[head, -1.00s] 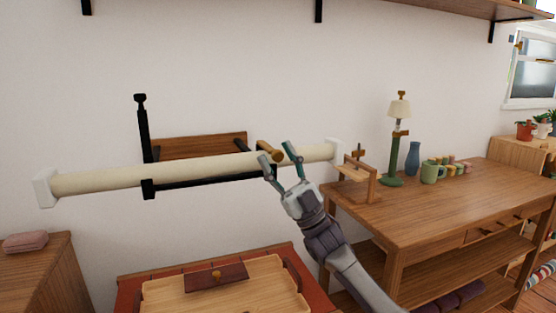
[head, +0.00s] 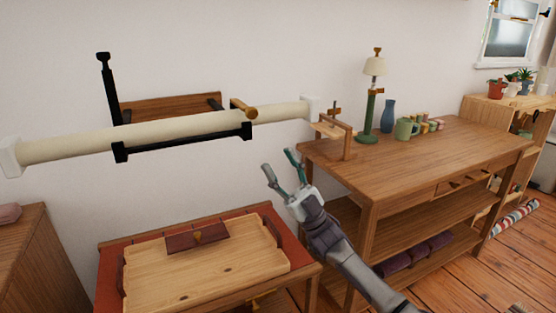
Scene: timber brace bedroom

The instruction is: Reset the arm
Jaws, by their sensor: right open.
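My right gripper (head: 281,174) is open and empty. Its two greenish fingers point up and to the left, in front of the white wall, apart from everything around it. Below and right of the gripper, my right arm comes in from the lower right. The cream roller (head: 180,133) with white end caps lies across a black bracket (head: 190,144) above and left of the gripper. A wooden peg (head: 243,109) stands out at the roller. My left gripper is not in view.
A wooden table (head: 420,155) on the right holds a lamp (head: 371,100), a blue vase (head: 388,116), a green mug (head: 405,128) and a small wooden stand (head: 333,130). A wooden tray (head: 205,275) lies on a red-topped table (head: 108,285) below. A wooden cabinet (head: 45,265) stands at the left.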

